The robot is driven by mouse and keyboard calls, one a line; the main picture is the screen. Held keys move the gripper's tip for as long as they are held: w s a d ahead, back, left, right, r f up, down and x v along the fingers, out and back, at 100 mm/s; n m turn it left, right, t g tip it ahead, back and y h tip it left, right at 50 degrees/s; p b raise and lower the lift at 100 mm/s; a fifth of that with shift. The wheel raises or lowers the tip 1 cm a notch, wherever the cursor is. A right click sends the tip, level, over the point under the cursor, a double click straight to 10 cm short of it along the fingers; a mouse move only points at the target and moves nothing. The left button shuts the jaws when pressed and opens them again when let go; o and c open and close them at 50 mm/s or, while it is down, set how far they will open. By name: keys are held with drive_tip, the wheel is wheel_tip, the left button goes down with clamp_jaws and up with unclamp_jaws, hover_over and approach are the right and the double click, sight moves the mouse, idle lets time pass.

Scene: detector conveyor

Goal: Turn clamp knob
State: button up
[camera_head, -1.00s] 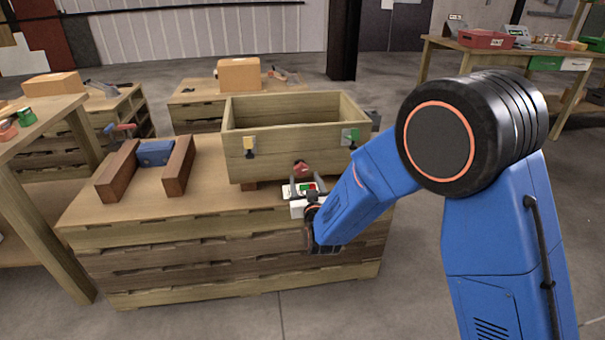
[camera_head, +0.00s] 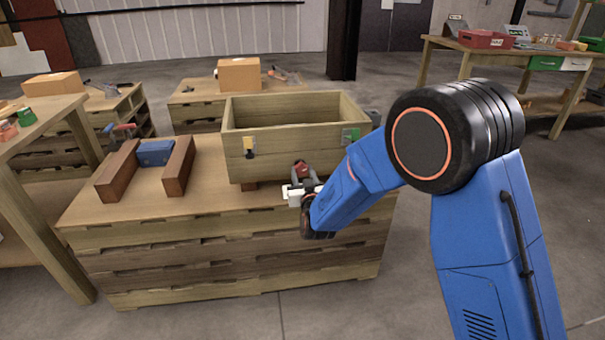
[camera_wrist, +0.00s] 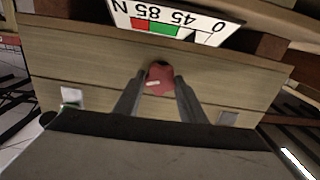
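The red clamp knob (camera_head: 301,167) is on the lower front of the wooden crate (camera_head: 290,139); it also shows mid-frame in the wrist view (camera_wrist: 159,80). My gripper (camera_head: 304,176) reaches it from the front. In the wrist view, the grey fingertips lie on both sides of the knob, seemingly touching it, so my gripper (camera_wrist: 160,84) looks shut on it. A white gauge plate (camera_wrist: 165,20) marked 0, 45, 85 and N, with red and green bands, appears upside down at the top. A small dark pointer is near the green band's end. The gauge face is hidden in the head view.
The crate stands on a pallet-like bench (camera_head: 225,217). Two brown blocks (camera_head: 118,172) flank a blue block (camera_head: 155,152) to its left. A yellow latch (camera_head: 249,146) and a green latch (camera_head: 350,136) are on the crate front. A side table (camera_head: 42,114) stands at left.

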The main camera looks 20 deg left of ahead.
drive_tip(key=shift+m, duration=2.8)
drive_tip(key=o, duration=1.1)
drive_tip(key=shift+d, duration=0.1)
drive_tip(key=shift+c, duration=0.2)
drive_tip(key=v, duration=1.7)
drive_tip(key=shift+d, duration=0.2)
drive_tip(key=shift+s+f, duration=0.1)
